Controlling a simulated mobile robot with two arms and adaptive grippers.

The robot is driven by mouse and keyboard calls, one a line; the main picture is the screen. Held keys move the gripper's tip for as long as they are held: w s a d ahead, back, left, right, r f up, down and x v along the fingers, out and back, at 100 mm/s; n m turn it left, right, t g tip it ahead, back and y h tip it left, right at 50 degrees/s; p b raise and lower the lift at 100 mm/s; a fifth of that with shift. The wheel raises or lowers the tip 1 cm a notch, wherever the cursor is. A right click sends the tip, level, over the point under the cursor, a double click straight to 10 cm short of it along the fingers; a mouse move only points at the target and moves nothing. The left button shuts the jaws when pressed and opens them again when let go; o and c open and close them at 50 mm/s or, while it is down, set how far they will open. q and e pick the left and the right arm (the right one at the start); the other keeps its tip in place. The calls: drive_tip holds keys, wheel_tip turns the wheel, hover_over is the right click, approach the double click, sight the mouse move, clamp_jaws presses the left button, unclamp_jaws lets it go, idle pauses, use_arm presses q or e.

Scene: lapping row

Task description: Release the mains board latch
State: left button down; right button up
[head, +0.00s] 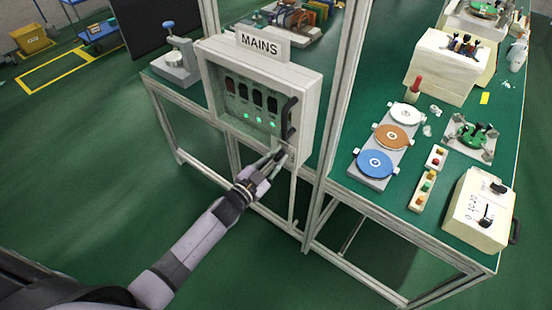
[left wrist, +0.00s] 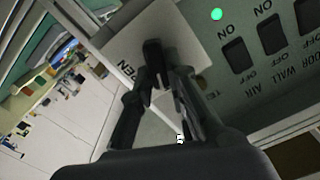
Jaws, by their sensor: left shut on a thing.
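The mains board (head: 300,76) is a pale box on the bench frame under a "MAINS" sign (head: 263,45). It has several dark switches, green lights and a black handle (head: 289,118) at its right side. My left gripper (head: 277,156) is at the box's lower right corner. In the left wrist view, the gripper (left wrist: 160,75) is shut on a small dark latch (left wrist: 153,50) on a pale plate (left wrist: 186,35). Lettering ending in "PEN" shows beside it. The fingers partly hide the latch, so its exact position cannot be told. My right gripper is not in view.
A green bench (head: 345,184) to the right holds white, orange and blue discs and a pale control box (head: 480,210). A frame upright (head: 335,120) stands close right of the mains board.

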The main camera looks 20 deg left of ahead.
use_arm(q)
drive_tip(key=shift+s+d+f+m+b, duration=0.15)
drive_tip(key=shift+m+b, duration=0.7)
drive_tip(key=shift+m, duration=1.3)
drive_tip(key=shift+w+d+f+m+b, duration=0.2)
drive_tip(key=shift+m+b, duration=0.65)
drive_tip(key=shift+m, duration=1.35)
drive_tip(key=shift+s+d+f+m+b, duration=0.2)
drive_tip(key=shift+m+b, duration=0.65)
drive_tip(key=shift+m, duration=1.3)
drive_tip(key=shift+a, duration=0.15)
drive_tip(key=c, duration=1.6)
unclamp_jaws()
drive_tip(key=shift+o, duration=0.2)
